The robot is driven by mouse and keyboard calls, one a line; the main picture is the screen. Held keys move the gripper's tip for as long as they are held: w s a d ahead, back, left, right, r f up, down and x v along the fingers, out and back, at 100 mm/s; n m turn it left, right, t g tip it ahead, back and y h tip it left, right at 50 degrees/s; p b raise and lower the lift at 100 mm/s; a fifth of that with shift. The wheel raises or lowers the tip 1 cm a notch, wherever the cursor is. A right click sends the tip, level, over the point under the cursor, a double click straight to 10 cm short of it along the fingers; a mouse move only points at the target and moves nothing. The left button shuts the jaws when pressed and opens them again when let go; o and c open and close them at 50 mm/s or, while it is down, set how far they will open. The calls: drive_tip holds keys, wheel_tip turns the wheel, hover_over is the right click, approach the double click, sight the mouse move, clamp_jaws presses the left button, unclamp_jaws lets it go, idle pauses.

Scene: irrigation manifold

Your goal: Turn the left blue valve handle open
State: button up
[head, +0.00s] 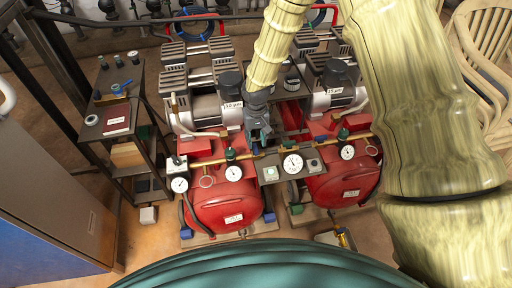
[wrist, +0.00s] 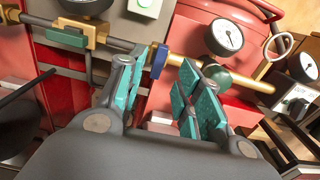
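A blue valve handle (wrist: 159,60) sits on the brass pipe (wrist: 255,85) in the wrist view. It lies between my fingertips, close to the left finger; whether it touches is unclear. My gripper (wrist: 158,72) has teal finger pads and is open, with a clear gap between the fingers. In the head view my gripper (head: 260,133) points down at the middle of the brass pipe, between the two red tanks, and mostly hides the handle there. The handle's angle to the pipe is hard to tell.
Pressure gauges (head: 233,173) and green knobs (head: 343,133) line the pipe close to my gripper. Red compressor tanks (head: 225,205) stand below. A dark shelf (head: 125,140) at left holds another blue-handled fitting (head: 119,88). Plastic chairs (head: 480,50) stand at upper right.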

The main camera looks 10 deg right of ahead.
sight(256, 150)
drive_tip(key=shift+f, duration=2.8)
clamp_jaws()
